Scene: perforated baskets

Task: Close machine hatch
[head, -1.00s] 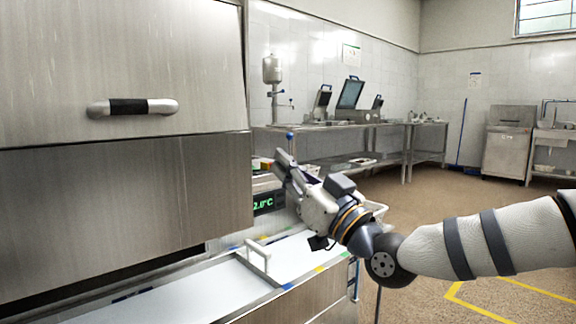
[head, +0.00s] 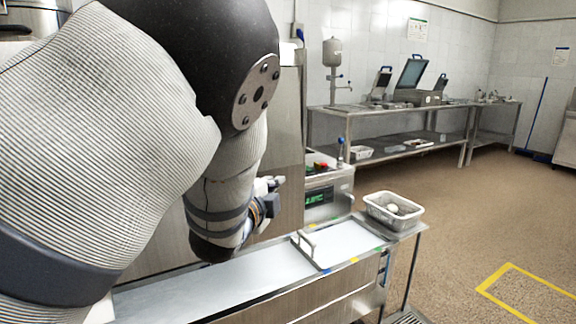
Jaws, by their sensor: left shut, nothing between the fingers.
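The steel machine hatch (head: 289,115) is a tall metal front at the left of the head view. Only a strip at its right side shows; its handle and most of its face are hidden behind my left arm. My left gripper (head: 274,183) is small and partly hidden by its own wrist. It is shut and empty, in front of the machine's lower front and above the white work surface. Whether it touches the metal cannot be told. My right gripper is out of view.
A steel counter with white panels (head: 210,290) and a small bar handle (head: 303,242) runs below. A control box with a green display (head: 320,197) stands beside the machine. A white perforated basket (head: 393,212) sits at the counter's right end. Open floor lies right.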

